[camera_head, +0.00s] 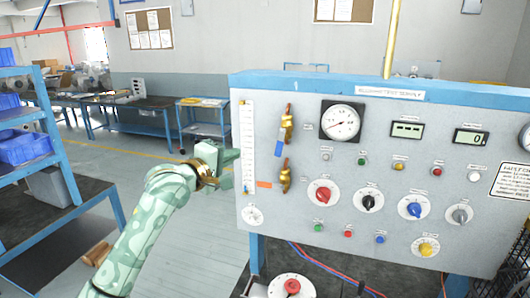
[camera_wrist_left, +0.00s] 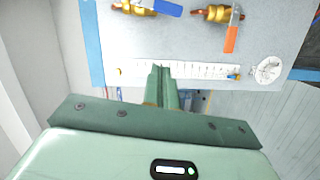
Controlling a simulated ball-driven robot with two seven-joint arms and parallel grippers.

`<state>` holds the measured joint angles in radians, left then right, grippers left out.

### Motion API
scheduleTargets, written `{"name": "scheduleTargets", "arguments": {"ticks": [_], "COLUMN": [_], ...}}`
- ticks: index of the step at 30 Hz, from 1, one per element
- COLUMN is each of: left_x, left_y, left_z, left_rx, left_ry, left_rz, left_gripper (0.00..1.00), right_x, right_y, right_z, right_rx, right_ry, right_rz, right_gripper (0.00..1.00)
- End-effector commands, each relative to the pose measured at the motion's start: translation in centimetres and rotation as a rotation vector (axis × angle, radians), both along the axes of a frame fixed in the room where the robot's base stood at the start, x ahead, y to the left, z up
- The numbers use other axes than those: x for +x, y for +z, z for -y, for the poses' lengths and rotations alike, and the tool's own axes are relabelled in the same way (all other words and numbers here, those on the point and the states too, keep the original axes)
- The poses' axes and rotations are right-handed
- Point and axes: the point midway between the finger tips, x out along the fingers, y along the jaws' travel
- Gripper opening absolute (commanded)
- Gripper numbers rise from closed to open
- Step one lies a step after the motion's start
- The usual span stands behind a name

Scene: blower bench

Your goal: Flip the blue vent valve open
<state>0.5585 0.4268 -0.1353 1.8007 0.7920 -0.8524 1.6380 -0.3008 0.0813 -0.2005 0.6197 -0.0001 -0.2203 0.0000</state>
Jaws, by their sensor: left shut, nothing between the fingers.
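The blue vent valve is a brass fitting (camera_head: 287,122) on the upper left of the grey panel, with a blue lever (camera_head: 280,143) pointing down, roughly along the pipe. In the left wrist view the blue lever (camera_wrist_left: 168,8) shows at the top edge, partly cut off. My left gripper (camera_head: 234,158) is shut and empty at the panel's left edge, left of and a little below the blue lever and apart from it. Its closed fingers (camera_wrist_left: 163,85) point at the white scale strip in the wrist view. My right gripper is not in view.
A second brass valve (camera_head: 285,178) below has an orange lever (camera_head: 264,184) pointing left, across its pipe. A white scale strip (camera_head: 248,145) runs along the panel's left side. Knobs and gauges fill the panel to the right. A blue shelf (camera_head: 55,160) stands at left.

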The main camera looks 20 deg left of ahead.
Motion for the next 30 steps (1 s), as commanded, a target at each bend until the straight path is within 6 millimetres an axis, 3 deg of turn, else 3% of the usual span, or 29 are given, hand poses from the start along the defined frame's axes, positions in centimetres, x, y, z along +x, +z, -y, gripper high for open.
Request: {"name": "scheduleTargets", "arguments": {"ticks": [13,21,30], "left_x": [8.5,8.1,8.1], "left_y": [-0.3,-1.0,-1.2], "left_z": [2.7,6.0,6.4], "left_rx": [0.006,0.007,0.008], "left_ry": [0.0,-0.001,0.0], "left_rz": [-0.001,0.0,-0.001], "left_gripper": [0.0,0.0,0.0], "right_x": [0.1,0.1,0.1], "right_y": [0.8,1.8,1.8], "right_z": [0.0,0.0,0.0], "right_rx": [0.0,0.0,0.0], "right_ry": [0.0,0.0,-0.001], "right_rz": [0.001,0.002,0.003], "right_gripper": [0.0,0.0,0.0]}}
